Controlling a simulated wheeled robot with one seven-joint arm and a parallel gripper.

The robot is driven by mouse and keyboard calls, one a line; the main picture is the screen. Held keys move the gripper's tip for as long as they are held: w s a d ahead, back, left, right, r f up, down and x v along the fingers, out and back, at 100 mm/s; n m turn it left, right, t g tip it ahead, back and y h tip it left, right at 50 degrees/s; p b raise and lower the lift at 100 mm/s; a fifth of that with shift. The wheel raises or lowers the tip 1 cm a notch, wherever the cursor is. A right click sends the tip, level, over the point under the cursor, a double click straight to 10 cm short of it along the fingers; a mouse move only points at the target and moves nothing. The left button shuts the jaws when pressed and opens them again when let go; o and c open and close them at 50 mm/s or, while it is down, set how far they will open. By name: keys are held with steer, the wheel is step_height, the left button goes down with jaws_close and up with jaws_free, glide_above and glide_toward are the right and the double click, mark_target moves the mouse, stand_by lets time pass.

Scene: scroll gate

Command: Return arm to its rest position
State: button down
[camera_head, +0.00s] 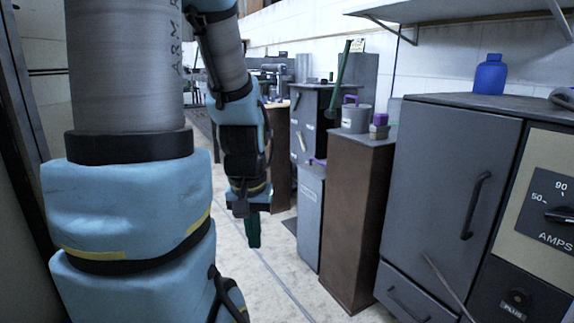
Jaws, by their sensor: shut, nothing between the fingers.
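My arm, grey and light blue with black bands, fills the left side of the head view. It rises at the left, and its far part hangs down near the middle. My gripper (253,232) is at the lower end of that part, dark green and pointing down. Its fingers are together with nothing visible between them. It hangs over the pale floor, left of a grey cabinet and apart from it in the picture.
A grey bin (309,215) and a brown pedestal (352,215) stand right of my gripper. The pedestal bears a grey pot (355,119). A dark cabinet (447,175) with an AMPS dial (560,215) is at the right, a blue bottle (490,75) on top. Pale floor (270,275) is clear.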

step_height(320, 180, up, 32)
steer(key=p, duration=3)
steer(key=shift+r+p, duration=0.15)
steer(key=shift+p, duration=0.15)
